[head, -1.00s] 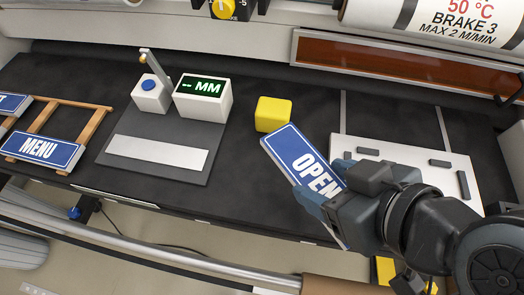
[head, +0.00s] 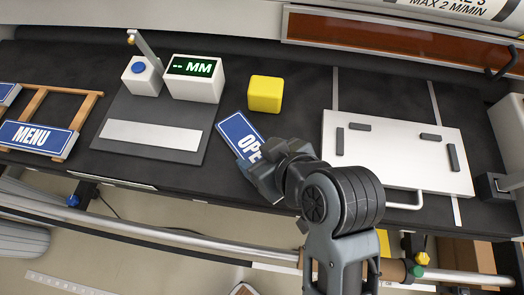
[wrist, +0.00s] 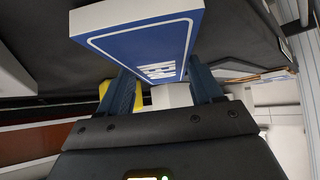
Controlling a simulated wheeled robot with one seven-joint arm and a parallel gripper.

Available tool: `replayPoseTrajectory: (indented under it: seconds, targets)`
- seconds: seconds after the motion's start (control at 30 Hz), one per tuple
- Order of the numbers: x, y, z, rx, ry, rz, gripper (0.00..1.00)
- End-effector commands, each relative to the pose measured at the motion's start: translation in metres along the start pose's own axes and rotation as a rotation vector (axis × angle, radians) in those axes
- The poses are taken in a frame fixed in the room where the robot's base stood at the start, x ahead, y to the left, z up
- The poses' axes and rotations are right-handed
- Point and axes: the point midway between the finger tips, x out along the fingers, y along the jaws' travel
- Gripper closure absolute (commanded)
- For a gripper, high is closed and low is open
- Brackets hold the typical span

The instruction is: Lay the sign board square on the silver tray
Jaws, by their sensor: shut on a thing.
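The blue-and-white sign board (head: 232,131), lettered OPEN, is in my gripper (head: 262,170) and lies aslant in the head view. My gripper is shut on the board and hides its lower right part. In the wrist view the board (wrist: 150,32) sits between the two fingers (wrist: 162,88). The silver tray (head: 385,165) lies to the right, a flat pale plate with several dark blocks on top and a handle at its front edge. The board is left of the tray and apart from it. I cannot tell its exact height above the dark bench.
A yellow block (head: 265,94) stands just behind the board. A measuring device with a green MM display (head: 195,78) and a grey base (head: 185,150) is to the left. A MENU sign (head: 38,138) rests on a wooden rack (head: 72,104) at far left.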

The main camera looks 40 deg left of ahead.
Motion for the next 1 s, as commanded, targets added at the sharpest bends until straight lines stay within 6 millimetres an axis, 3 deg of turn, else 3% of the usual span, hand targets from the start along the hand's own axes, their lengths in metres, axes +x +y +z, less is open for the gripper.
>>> replayPoseTrajectory:
  seconds: [0.33,0.37,0.6,0.87,1.0]
  targets:
    - [0.002,0.000,0.002,0.000,0.001,0.000,0.67]
    - [0.002,0.000,0.002,0.000,0.001,0.000,0.33]
    - [0.002,0.000,0.002,0.000,0.001,0.000,0.10]
    - [0.001,0.000,0.001,-0.001,0.001,0.000,0.09]
    - [-0.009,0.001,-0.001,0.000,0.002,0.001,0.09]
